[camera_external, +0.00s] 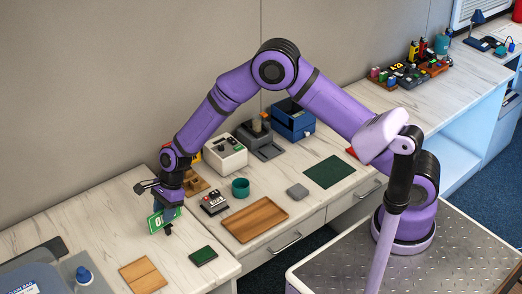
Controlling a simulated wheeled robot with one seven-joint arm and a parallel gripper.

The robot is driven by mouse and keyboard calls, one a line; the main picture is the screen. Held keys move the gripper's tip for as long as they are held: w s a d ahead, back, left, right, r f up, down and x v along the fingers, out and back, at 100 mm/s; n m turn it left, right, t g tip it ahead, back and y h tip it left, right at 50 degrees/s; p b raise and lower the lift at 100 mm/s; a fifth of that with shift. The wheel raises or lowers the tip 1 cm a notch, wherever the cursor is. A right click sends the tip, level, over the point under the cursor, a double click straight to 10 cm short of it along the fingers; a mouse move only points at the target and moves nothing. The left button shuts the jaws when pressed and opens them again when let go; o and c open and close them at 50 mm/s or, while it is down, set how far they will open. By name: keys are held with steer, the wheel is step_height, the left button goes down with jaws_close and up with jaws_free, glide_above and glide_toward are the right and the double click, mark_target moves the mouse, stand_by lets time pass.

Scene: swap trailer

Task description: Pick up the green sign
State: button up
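The green sign (157,222) with a white marking stands upright, slightly tilted, at the left part of the white marble-look counter. My gripper (169,220) points down at it from above. A dark finger crosses in front of the sign's right part and hides some of it. The other finger is not clearly seen, so I cannot tell whether the gripper is open or shut on the sign. I also cannot tell whether the sign's lower edge touches the counter.
A wooden board (143,275) and a dark green block (203,256) lie in front. A teal cup (240,187), a label-printer-like device (214,203) and a wooden tray (254,220) stand to the right. A grey container with a blue bottle (84,274) is at front left.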

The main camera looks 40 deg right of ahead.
jaws_close()
